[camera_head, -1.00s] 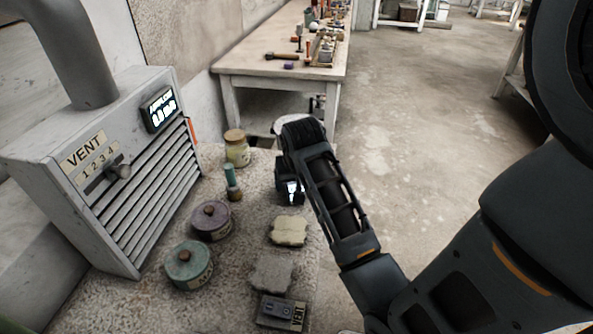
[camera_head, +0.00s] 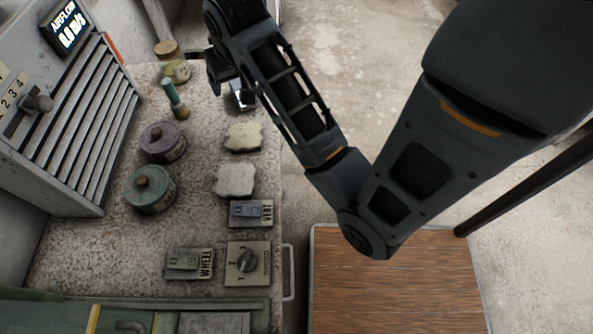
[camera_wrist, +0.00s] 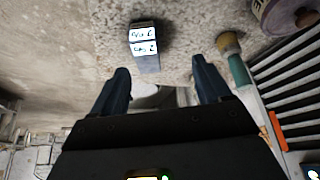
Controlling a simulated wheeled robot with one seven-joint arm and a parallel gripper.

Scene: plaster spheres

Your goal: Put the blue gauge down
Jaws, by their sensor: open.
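The blue gauge (camera_wrist: 146,48) is a small block with a grey-blue side and two lit white readout panels. In the wrist view it is on the speckled worktop near its edge, beyond my fingertips. In the head view the gauge (camera_head: 242,98) shows just right of my gripper (camera_head: 222,78), partly hidden by the arm. My gripper's two dark blue fingers (camera_wrist: 160,68) are spread wide with nothing between them, and the gauge is apart from them.
A purple tin (camera_head: 162,142), a green tin (camera_head: 150,188), a green-handled tool (camera_head: 174,98) and a jar (camera_head: 174,70) stand left. Two pale slabs (camera_head: 242,137) (camera_head: 234,180) and the switch boxes (camera_head: 250,213) lie nearer. The vent unit (camera_head: 75,120) borders the left.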

